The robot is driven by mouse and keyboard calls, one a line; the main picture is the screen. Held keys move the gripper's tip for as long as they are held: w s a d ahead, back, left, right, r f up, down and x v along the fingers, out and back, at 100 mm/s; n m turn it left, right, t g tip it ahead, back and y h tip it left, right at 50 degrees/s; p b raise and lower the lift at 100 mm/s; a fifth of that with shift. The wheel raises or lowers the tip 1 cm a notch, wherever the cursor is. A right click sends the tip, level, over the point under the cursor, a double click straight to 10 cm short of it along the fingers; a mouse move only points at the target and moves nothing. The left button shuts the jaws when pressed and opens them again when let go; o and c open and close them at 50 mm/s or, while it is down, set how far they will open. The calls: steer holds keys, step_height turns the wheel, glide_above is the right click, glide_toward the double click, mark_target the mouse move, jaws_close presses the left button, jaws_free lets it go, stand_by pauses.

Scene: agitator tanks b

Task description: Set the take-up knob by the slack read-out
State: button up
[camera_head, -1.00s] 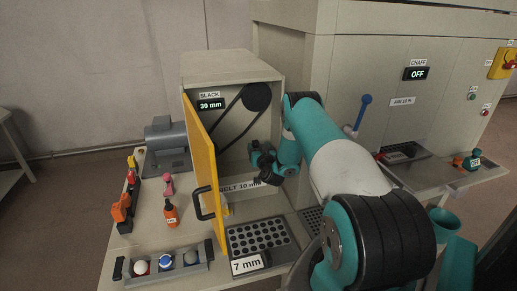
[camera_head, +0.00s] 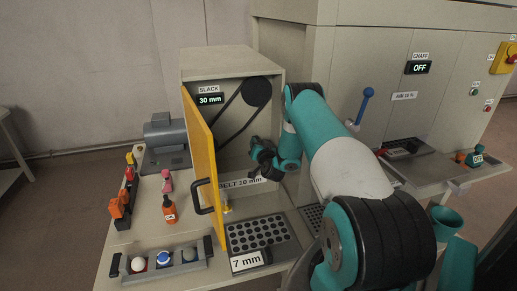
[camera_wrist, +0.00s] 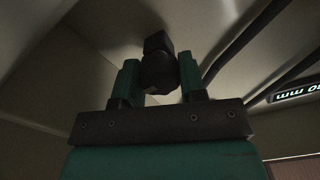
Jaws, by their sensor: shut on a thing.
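The slack read-out (camera_head: 210,100) is on the upper left of the open cabinet's inside and shows 30 mm. It also shows in part, upside down, at the right of the wrist view (camera_wrist: 298,92). My gripper (camera_head: 258,153) is inside the cabinet, below the pulley. In the wrist view my gripper (camera_wrist: 158,82) is shut on a black knob (camera_wrist: 158,70), with a green finger on each side. I take this as the take-up knob; its markings are not visible. In the head view my gripper hides the knob.
A yellow door (camera_head: 200,150) with a black handle stands open left of my gripper. A black belt runs over a pulley (camera_head: 257,91). A label (camera_head: 240,184) reads BELT 10 mm. A perforated tray (camera_head: 258,236) marked 7 mm lies below. A ball rack (camera_head: 163,261) stands front left.

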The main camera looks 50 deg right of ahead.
steer(key=m+b, duration=0.2)
steer(key=m, duration=0.2)
steer(key=shift+s+f+m, duration=0.1)
steer(key=shift+f+m, duration=0.05)
steer(key=shift+m, duration=0.15)
steer(key=m+b, duration=0.1)
steer(key=m, duration=0.4)
steer(key=shift+d, duration=0.1)
steer(key=m, duration=0.5)
steer(key=shift+m, duration=0.4)
steer(key=m, duration=0.5)
steer(key=shift+f+p, duration=0.15)
steer(key=shift+p, duration=0.2)
steer(key=shift+m, duration=0.4)
steer(key=o, duration=0.9)
